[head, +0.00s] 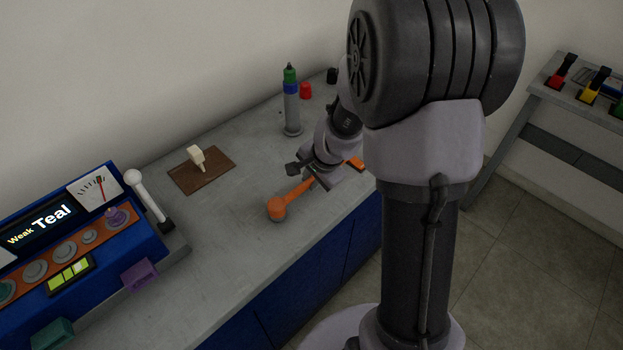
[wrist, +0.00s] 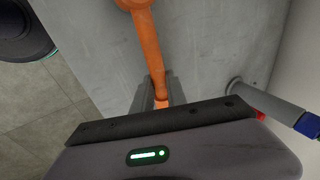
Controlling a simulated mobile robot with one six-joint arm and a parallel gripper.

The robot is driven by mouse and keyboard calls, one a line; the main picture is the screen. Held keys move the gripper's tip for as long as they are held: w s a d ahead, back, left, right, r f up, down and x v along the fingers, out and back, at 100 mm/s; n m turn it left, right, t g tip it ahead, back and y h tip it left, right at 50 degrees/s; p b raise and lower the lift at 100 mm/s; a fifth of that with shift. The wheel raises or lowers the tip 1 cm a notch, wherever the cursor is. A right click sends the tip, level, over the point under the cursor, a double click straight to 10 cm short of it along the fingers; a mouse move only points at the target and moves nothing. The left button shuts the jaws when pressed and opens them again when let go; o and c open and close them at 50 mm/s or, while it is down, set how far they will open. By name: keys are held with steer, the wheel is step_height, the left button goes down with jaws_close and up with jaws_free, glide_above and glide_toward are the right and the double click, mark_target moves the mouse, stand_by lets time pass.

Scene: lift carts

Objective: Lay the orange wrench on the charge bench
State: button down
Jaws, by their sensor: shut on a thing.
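The orange wrench (head: 292,196) is low over, or on, a grey-topped bench (head: 225,238) with blue sides. Its round head points left toward the front edge. My gripper (head: 314,176) is shut on its handle, and a bit of orange shows on the gripper's far side. In the wrist view the wrench (wrist: 146,42) runs up from between the fingers of my gripper (wrist: 160,98), its head cut by the top edge. I cannot tell whether the wrench touches the bench top. No label shows which bench is the charge bench.
A blue console (head: 110,262) reading "Weak Teal" stands at left. A brown board with a cream block (head: 197,155) lies behind the wrench. A grey cylinder with blue and green bands (head: 291,108) stands near the gripper. Another bench (head: 548,82) with coloured clamps is at right.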

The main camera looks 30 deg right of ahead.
steer(key=shift+f+b, duration=0.35)
steer(key=c, duration=1.3)
jaws_free()
steer(key=shift+o, duration=0.2)
steer(key=shift+r, duration=0.1)
steer(key=p+v, duration=0.8)
steer(key=v, duration=0.9)
steer(key=shift+s+p, duration=0.2)
steer(key=shift+p, duration=0.15)
steer(key=shift+r, duration=0.1)
